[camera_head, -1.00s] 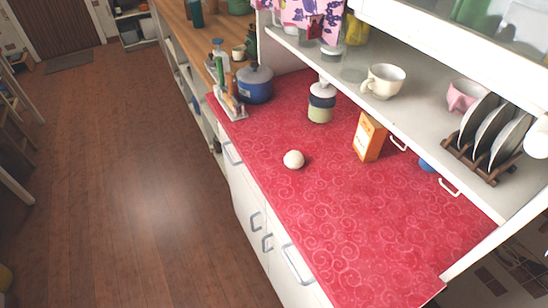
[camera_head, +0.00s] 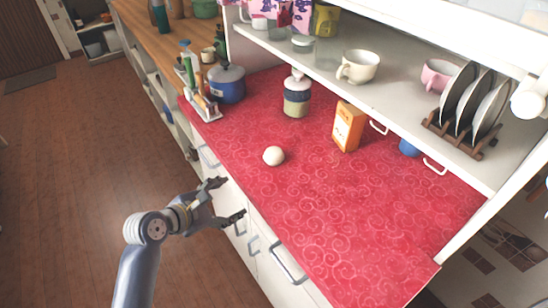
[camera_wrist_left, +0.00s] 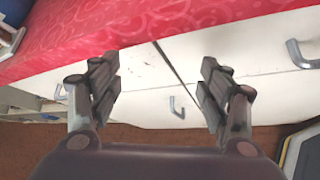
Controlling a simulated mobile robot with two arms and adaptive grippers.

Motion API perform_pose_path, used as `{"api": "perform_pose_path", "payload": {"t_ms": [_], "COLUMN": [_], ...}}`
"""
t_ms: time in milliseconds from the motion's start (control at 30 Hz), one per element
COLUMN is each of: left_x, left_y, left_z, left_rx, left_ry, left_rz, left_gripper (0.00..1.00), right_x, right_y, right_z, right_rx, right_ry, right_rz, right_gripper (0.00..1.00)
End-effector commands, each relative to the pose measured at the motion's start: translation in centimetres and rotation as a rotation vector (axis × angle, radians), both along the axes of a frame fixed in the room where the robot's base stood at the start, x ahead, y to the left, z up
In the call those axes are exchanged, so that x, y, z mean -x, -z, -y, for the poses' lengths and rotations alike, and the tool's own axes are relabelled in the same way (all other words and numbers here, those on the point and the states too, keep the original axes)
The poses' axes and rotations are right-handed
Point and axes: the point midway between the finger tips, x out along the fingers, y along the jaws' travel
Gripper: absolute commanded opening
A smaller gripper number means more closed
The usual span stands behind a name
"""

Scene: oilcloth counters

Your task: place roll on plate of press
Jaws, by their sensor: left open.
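A small round whitish roll (camera_head: 274,156) lies on the red counter (camera_head: 330,220), near its front-left edge. A device with a white base and an upright part (camera_head: 200,92), which looks like the press, stands at the counter's far left end; its plate is too small to make out. My left gripper (camera_head: 228,199) is open and empty, in front of the counter's edge by the drawers, apart from the roll. In the left wrist view the open fingers (camera_wrist_left: 158,78) face the white drawer fronts, with the red edge above; neither roll nor press shows clearly there. My right gripper is not seen.
A blue pot (camera_head: 227,84), a jar (camera_head: 297,98) and an orange box (camera_head: 348,127) stand on the counter. A white shelf (camera_head: 400,107) with a cup (camera_head: 358,67) and a plate rack (camera_head: 455,137) overhangs the back. The counter's right front is clear.

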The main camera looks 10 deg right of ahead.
Motion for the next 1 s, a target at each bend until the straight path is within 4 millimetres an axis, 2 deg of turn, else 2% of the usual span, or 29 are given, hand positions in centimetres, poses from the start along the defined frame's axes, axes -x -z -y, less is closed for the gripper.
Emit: {"api": "perform_pose_path", "payload": {"t_ms": [33, 167, 400, 567, 800, 1000], "left_x": [0.1, 1.3, -1.0, -1.8, -3.6, -4.5], "left_y": [-2.5, -7.9, -10.7, -11.6, -10.5, -9.9], "left_z": [0.7, 2.3, 4.0, 4.7, 7.5, 8.8], "left_rx": [0.059, 0.19, 0.399, 0.465, 0.474, 0.473], "left_ry": [-0.005, -0.009, -0.095, -0.118, -0.122, -0.123], "left_rz": [-0.009, -0.062, -0.214, -0.265, -0.273, -0.271], "left_gripper": [0.7, 0.7, 0.7, 0.7, 0.7, 0.7], "right_x": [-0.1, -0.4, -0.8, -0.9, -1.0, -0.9], "right_y": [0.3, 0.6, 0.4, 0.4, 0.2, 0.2], "right_z": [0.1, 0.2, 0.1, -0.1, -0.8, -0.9], "right_rx": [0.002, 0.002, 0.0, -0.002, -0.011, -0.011], "right_ry": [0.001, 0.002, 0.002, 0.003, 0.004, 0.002], "right_rz": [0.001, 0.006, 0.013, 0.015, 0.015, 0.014], "right_gripper": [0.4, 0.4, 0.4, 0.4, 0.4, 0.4]}}
